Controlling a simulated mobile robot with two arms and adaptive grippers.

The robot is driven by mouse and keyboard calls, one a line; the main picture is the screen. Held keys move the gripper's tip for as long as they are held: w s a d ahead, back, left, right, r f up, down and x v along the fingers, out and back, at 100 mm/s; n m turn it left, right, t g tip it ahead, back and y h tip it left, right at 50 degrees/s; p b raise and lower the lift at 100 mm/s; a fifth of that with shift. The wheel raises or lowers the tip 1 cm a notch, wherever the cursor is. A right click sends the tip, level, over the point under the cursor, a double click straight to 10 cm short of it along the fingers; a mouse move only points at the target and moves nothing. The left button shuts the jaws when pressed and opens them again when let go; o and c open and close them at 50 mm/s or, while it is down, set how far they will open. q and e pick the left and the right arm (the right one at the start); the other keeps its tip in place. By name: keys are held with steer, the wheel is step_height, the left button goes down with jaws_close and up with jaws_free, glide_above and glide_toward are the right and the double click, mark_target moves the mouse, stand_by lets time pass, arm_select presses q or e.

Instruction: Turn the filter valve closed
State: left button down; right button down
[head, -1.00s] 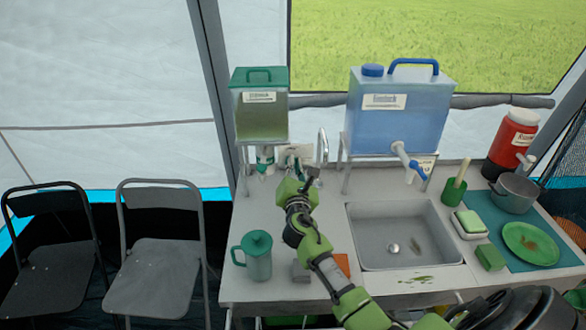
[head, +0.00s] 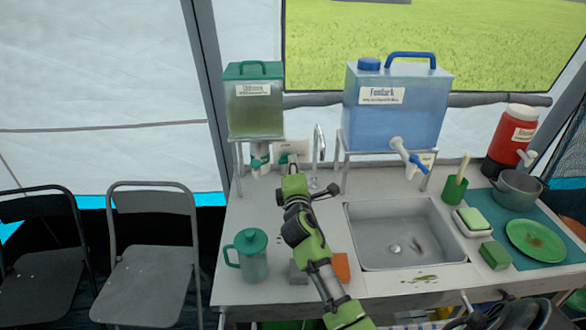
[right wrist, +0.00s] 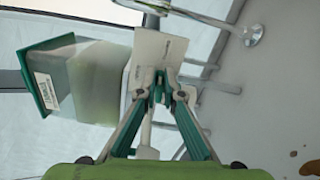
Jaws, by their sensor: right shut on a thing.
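The clear tank with a green lid (head: 253,105) stands on a metal stand at the back left of the counter. A green-and-white tap (head: 260,158) hangs under it. To its right is a pale labelled plate (head: 292,147), with a small green valve handle (head: 284,158) in front of it. My right gripper (head: 290,164) reaches up to this handle. In the right wrist view, its fingers (right wrist: 160,88) meet on a small dark green part before the white plate (right wrist: 160,50). The fingers partly hide the handle, so its angle is unclear. My left gripper is not in view.
A metal faucet (head: 319,155) stands just right of the gripper. The blue tank (head: 396,112) and the sink (head: 402,235) are farther right. A green jug (head: 252,257) stands at the front left, left of my arm.

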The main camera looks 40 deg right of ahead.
steer(key=shift+f+m+b, duration=0.25)
steer(key=shift+m+b, duration=0.1)
steer(key=shift+m, duration=0.55)
steer(key=c, duration=2.2)
jaws_free()
steer(key=v, duration=1.2)
steer(key=shift+s, duration=0.1)
